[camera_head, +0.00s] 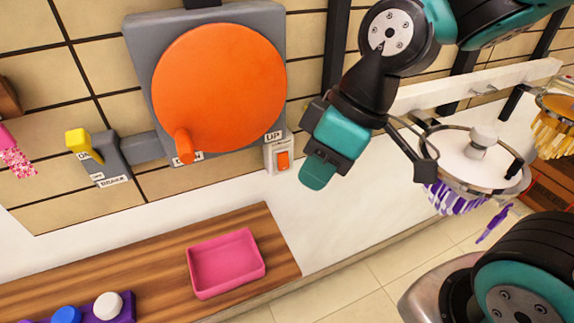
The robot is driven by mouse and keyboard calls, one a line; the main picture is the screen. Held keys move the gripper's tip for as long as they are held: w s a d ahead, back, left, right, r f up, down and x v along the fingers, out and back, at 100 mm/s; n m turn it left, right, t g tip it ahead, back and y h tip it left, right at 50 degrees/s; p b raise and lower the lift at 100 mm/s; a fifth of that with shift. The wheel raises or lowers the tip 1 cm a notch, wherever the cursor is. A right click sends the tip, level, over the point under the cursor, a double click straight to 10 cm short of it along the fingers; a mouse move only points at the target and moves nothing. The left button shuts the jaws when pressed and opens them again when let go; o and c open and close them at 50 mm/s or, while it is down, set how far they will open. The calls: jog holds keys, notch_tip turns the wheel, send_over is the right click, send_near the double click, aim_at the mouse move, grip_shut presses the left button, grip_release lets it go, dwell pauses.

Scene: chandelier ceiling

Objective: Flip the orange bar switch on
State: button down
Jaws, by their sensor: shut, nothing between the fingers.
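A small orange switch (284,160) sits in a pale grey housing on the tiled wall, under an "UP" label. It is small in the picture, and I cannot tell whether it is on or off. My gripper (318,175), with teal fingers, is shut and empty. It points downward just right of the switch in the picture, with a gap between them. No contact with the switch shows.
A large orange disc (220,85) with a peg handle is on a grey panel left of the switch. A yellow lever (83,142) is further left. A pink tray (226,264) lies on the wooden counter (160,250). A white round fixture (470,160) hangs right.

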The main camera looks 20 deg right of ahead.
aim_at(288, 166)
jog(key=w+d+f+n+t, duration=0.2)
jog(key=w+d+f+n, duration=0.2)
jog(key=w+f, duration=0.2)
jog(key=w+d+f+n+t, duration=0.2)
jog(key=w+d+f+n, duration=0.2)
jog(key=w, duration=0.6)
notch_tip(288, 166, down, 2)
jog(key=shift+d+f, duration=0.1)
jog(key=shift+d, duration=0.55)
jog(key=shift+a, duration=0.1)
jog(key=w+a+f+p, duration=0.1)
jog(key=w+f, duration=0.1)
jog(key=f, duration=0.1)
jog(key=w+a+f+p, duration=0.1)
jog(key=w+f+p, duration=0.1)
jog(key=w, duration=0.1)
jog(key=w+a+f+p, duration=0.1)
jog(key=w+a+f, duration=0.1)
jog(key=w+f, duration=0.1)
jog(key=shift+f+p, duration=0.35)
jog(key=shift+p, duration=0.05)
